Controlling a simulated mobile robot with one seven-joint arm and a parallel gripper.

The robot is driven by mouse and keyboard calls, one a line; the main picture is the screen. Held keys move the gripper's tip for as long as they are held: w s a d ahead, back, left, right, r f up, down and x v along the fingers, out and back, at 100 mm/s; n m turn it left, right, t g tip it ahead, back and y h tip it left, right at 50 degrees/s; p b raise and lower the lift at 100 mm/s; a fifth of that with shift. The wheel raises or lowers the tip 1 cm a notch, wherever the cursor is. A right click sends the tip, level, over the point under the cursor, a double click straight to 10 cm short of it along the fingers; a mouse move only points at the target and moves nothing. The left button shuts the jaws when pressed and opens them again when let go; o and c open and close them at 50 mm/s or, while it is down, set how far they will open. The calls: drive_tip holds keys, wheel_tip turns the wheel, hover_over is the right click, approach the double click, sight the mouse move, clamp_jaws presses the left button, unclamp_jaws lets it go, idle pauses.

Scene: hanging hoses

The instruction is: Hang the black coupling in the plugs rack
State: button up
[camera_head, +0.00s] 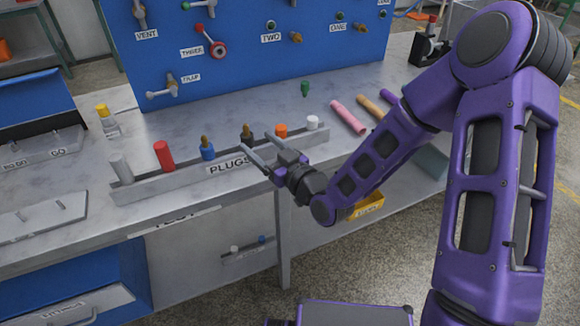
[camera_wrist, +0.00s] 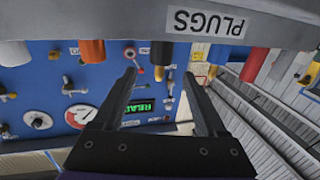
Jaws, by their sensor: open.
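The black coupling (camera_head: 247,131), with a brass tip, stands upright in the plugs rack (camera_head: 150,186). Its lower part is hidden behind the front rail. My gripper (camera_head: 258,145) is open and empty in front of the rack, its fingers pointing toward the black coupling. In the wrist view, the rack (camera_wrist: 125,22) runs across the top, and the black coupling (camera_wrist: 161,53) shows between and just beyond my fingertips (camera_wrist: 160,75). I see no contact between fingers and coupling.
The rack also holds white, red, blue (camera_head: 208,151) and orange (camera_head: 281,130) pieces; the blue and orange ones flank the black coupling. A blue valve panel (camera_head: 240,70) stands at the back.

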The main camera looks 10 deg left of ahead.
drive_tip(key=p+v, duration=0.9)
drive_tip(key=v, duration=0.4)
drive_tip(key=shift+s, duration=0.25)
drive_tip(key=shift+w+d, duration=0.1)
drive_tip(key=shift+d, duration=0.05)
